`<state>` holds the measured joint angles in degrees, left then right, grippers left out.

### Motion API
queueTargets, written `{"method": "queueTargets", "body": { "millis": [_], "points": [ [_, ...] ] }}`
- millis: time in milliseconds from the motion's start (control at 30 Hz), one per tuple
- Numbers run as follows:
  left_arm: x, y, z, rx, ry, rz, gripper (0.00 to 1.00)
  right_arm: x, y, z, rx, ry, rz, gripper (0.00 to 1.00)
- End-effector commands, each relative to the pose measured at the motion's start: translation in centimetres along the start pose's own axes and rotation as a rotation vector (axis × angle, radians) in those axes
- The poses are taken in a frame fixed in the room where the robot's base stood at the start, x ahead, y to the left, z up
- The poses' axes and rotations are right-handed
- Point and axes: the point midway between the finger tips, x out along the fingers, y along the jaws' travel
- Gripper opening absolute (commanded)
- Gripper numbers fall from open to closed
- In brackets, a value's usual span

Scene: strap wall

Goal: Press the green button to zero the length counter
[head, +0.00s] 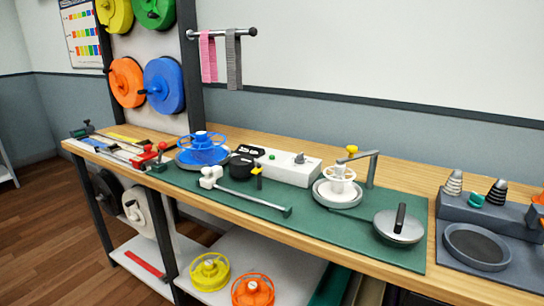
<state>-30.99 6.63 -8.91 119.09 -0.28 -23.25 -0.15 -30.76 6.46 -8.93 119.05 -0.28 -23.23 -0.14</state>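A small green button (271,157) sits on top of a long white box (292,167) at the middle of the workbench. Beside it on the box is a dark counter panel (249,150) with light markings too small to read. A grey knob (300,158) stands further right on the same box. The button looks uncovered, and nothing touches it. Neither of my grippers shows in the head view.
A black round device (242,168) and a rod with white knobs (209,177) lie in front of the box. A blue reel (203,148) stands left, a white reel (338,182) right. The green mat (330,232) has bare room at its front.

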Motion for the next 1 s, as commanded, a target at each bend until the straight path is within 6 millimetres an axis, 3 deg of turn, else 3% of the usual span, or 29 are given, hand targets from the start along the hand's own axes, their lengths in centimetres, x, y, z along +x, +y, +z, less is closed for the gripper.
{"method": "queueTargets", "body": {
  "millis": [433, 1000],
  "points": [
    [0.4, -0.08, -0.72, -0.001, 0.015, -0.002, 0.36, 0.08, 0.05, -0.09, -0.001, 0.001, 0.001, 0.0],
    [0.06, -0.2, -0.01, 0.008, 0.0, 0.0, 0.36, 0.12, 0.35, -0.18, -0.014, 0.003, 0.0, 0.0]
  ]
}}
